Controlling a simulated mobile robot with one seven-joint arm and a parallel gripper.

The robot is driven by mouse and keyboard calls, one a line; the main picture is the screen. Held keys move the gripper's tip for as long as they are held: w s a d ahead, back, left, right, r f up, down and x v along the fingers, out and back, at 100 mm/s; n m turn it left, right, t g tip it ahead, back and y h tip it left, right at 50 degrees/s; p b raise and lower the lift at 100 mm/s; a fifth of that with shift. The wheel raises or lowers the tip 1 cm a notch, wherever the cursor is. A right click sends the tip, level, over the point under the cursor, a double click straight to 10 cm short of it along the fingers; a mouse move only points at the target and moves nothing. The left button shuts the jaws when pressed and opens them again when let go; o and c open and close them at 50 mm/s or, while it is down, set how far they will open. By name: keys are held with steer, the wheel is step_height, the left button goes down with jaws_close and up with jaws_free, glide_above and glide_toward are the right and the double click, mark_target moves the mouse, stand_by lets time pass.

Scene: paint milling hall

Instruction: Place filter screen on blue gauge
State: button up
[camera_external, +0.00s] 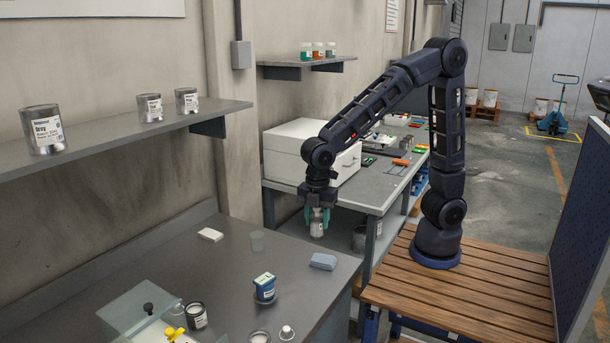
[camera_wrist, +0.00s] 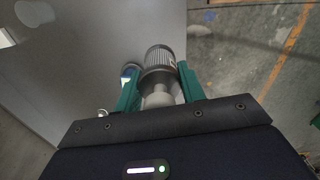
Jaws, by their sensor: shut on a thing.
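In the wrist view the filter screen (camera_wrist: 158,58) looks finely ribbed, with a pale round part nearer the palm. A blue block with a pale panel, which I take for the blue gauge (camera_external: 265,290), stands on the bench, below and left of my gripper. A small blue and white thing (camera_wrist: 130,72) shows beside the left finger in the wrist view; I cannot tell whether it is the gauge.
A second table with a white box (camera_external: 300,150) stands behind.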

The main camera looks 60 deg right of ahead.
steer(key=w+a+r+m, duration=0.1)
steer(key=w+a+r, duration=0.7)
steer(key=w+a, duration=0.4)
glide_above(264, 278)
step_height(264, 278, down, 20)
steer(key=shift+s+r, duration=0.1)
steer(key=o, duration=1.1)
step_height(264, 278, up, 12)
